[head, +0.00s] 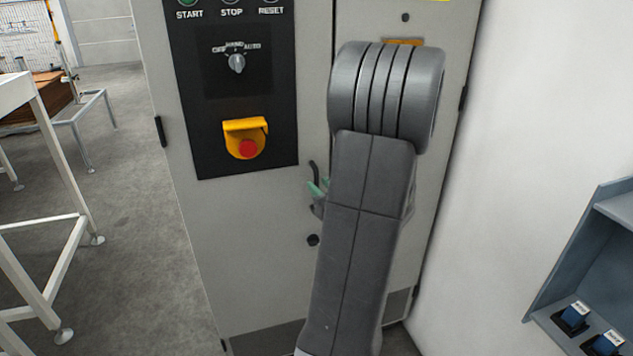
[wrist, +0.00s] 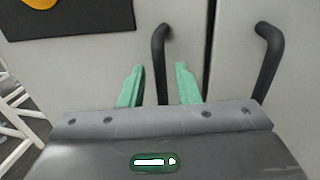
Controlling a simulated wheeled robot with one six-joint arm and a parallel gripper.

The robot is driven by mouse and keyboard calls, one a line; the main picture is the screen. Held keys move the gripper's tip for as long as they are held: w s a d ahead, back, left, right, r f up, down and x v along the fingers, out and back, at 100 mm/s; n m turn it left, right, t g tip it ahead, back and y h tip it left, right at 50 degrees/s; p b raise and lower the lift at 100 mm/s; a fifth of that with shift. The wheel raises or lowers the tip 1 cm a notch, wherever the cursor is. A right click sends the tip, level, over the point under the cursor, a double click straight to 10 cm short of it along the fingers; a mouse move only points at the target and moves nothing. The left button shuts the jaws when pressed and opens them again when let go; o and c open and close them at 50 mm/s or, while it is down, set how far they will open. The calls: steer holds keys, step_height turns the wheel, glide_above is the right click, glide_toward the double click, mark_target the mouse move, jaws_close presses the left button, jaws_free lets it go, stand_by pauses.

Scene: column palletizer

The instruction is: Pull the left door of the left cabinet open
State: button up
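The left cabinet door (head: 250,225) is light grey, carries a black control panel, and looks closed against the right door (head: 404,28). Its black bar handle (head: 314,172) is partly hidden in the head view by my gripper (head: 319,188). In the wrist view the left door's handle (wrist: 160,55) stands upright between the two green fingertips of my gripper (wrist: 158,82). The fingers are open, with a gap on each side of the handle. I cannot tell how deep the handle sits between them. The right door's handle (wrist: 268,60) is to the right, outside the fingers.
The control panel (head: 277,100) has a yellow-and-red emergency stop (head: 246,138) and a selector knob (head: 237,63). A white wall (head: 525,120) and a blue-grey shelf unit (head: 580,255) stand close on the right. Left are a white frame (head: 60,150) and open floor (head: 135,215).

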steer(key=shift+x, duration=1.3)
jaws_close()
